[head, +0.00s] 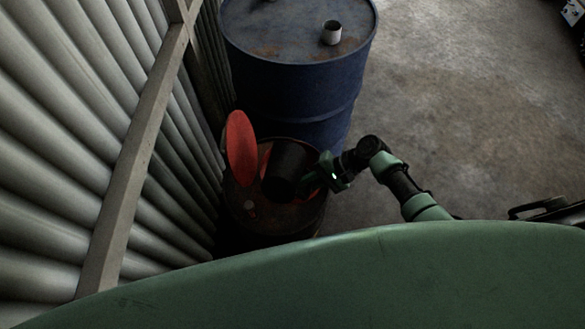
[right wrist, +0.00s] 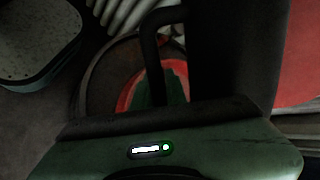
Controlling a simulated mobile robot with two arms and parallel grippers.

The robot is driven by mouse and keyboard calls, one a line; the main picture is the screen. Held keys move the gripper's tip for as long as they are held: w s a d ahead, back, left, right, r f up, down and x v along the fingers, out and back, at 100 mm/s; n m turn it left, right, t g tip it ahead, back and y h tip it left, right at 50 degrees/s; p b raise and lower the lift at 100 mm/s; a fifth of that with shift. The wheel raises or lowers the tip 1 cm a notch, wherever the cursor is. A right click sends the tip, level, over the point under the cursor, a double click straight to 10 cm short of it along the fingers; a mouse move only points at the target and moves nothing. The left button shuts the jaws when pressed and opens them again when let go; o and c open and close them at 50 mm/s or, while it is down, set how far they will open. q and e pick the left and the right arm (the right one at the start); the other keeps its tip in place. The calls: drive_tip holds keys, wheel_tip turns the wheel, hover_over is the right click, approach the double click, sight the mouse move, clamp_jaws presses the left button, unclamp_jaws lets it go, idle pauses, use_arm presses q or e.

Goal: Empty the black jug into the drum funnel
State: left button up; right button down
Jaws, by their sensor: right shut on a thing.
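The black jug (head: 287,165) is over the dark drum (head: 285,219), tilted, and hides much of the red funnel (head: 265,158). The funnel's red round lid (head: 241,149) stands open on the left. My right gripper (head: 319,176) is at the right side of the jug and shut on it. In the right wrist view, the jug's handle (right wrist: 152,60) and dark body (right wrist: 225,50) cross in front of the red funnel rim (right wrist: 182,71). Dark green shows inside the rim; I cannot tell what it is. The jug's mouth and any stream are not clear. My left gripper is not in view.
A corrugated metal wall (head: 75,120) with a beam (head: 140,150) is close on the left. Concrete floor (head: 460,110) on the right is open.

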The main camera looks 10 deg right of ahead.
drive_tip(key=shift+w+r, duration=0.1)
drive_tip(key=shift+r, duration=0.15)
drive_tip(key=shift+w+d+f+m+g+y+b, duration=0.15)
drive_tip(key=shift+f+m+g+y+b, duration=0.3)
drive_tip(key=shift+m+g+y+b, duration=0.5)
drive_tip(key=r, duration=0.1)
drive_tip(key=r+m+g+y, duration=0.1)
drive_tip(key=r, duration=0.1)
drive_tip(key=shift+w+d, duration=0.1)
drive_tip(key=shift+w, duration=0.1)
drive_tip(key=shift+r, duration=0.1)
